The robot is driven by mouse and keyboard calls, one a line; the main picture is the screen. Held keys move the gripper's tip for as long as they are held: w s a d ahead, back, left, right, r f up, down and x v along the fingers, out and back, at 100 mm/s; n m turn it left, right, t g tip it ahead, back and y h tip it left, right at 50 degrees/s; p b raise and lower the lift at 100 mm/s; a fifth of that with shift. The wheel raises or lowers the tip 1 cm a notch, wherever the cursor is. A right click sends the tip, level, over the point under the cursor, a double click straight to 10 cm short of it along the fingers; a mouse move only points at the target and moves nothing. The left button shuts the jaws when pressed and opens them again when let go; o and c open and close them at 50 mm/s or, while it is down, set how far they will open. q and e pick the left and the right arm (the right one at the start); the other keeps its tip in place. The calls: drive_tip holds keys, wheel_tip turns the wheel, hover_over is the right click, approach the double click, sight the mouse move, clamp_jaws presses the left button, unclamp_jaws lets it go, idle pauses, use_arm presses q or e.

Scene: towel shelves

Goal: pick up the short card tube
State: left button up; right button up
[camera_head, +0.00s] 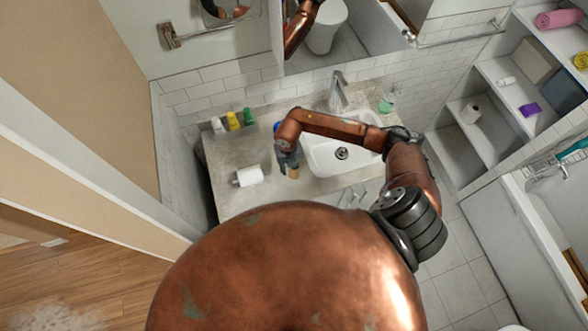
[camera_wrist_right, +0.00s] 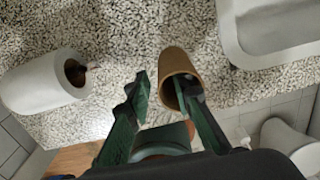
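The short card tube (camera_wrist_right: 178,62) is brown and hollow and stands out against the speckled counter in the right wrist view. In the head view the tube (camera_head: 293,172) shows as a small tan piece just below my right gripper (camera_head: 287,160). In the wrist view the right gripper (camera_wrist_right: 164,84) has its two dark green fingers apart. The right finger overlaps the tube's open end and seems to reach into it; the left finger is outside, with a gap to the tube wall. My left gripper is not in view.
A white paper roll (camera_wrist_right: 42,84) lies left of the tube. The sink basin (camera_head: 325,157) is to the right on the counter (camera_head: 232,150). Small bottles (camera_head: 233,121) stand at the back left, a faucet (camera_head: 338,92) behind the sink. Shelves (camera_head: 492,70) are at the right.

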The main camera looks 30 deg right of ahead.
clamp_jaws()
drive_tip(key=shift+r, duration=0.15)
idle(0.4)
